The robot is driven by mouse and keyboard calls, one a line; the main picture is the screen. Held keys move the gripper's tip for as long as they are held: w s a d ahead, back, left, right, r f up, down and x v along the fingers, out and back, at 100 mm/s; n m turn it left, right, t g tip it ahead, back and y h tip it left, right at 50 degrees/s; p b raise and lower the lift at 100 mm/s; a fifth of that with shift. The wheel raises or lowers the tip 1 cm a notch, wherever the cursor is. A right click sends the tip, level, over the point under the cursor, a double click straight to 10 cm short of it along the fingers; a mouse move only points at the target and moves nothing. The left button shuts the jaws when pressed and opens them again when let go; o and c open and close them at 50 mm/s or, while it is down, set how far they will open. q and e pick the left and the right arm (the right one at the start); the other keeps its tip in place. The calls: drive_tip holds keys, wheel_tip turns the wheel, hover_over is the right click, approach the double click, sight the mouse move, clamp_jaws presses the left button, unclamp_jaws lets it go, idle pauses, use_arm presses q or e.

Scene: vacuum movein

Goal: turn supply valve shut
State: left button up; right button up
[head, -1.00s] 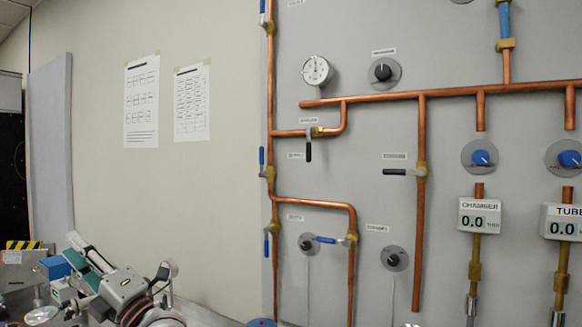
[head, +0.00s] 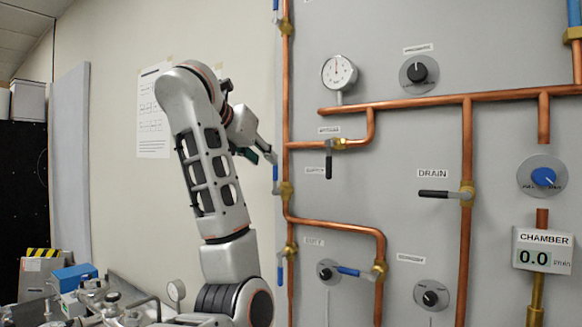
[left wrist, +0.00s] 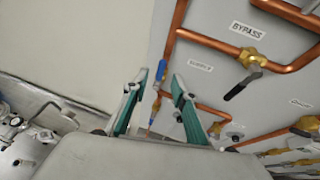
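The supply valve has a blue lever (head: 276,178) and a brass body (head: 286,192) on the vertical copper pipe at the left of the panel. Its lever stands upright, in line with the pipe. In the left wrist view the blue lever (left wrist: 158,80) appears between my fingertips, near a label that seems to read SUPPLY (left wrist: 200,65). My left gripper (head: 266,153) is beside the lever in the head view, partly hidden by its own arm. In the left wrist view the gripper (left wrist: 157,84) is open, its fingers on either side of the lever; contact cannot be told. My right gripper is out of view.
The bypass valve's black lever (head: 328,165) hangs down just to the right. Another blue lever (head: 280,270) is lower on the same pipe. The drain lever (head: 436,194) points left. A dial gauge (head: 338,72) sits above. Lab equipment (head: 110,300) stands at lower left.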

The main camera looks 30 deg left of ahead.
sight(275, 179)
use_arm(q)
drive_tip(key=shift+p+x, duration=1.4)
drive_tip(key=shift+x, duration=2.4)
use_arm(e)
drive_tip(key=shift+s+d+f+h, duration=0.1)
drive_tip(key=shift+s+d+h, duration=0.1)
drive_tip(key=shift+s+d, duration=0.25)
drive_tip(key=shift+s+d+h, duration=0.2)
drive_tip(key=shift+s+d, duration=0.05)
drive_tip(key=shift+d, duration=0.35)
use_arm(q)
drive_tip(key=shift+d, duration=0.15)
clamp_jaws()
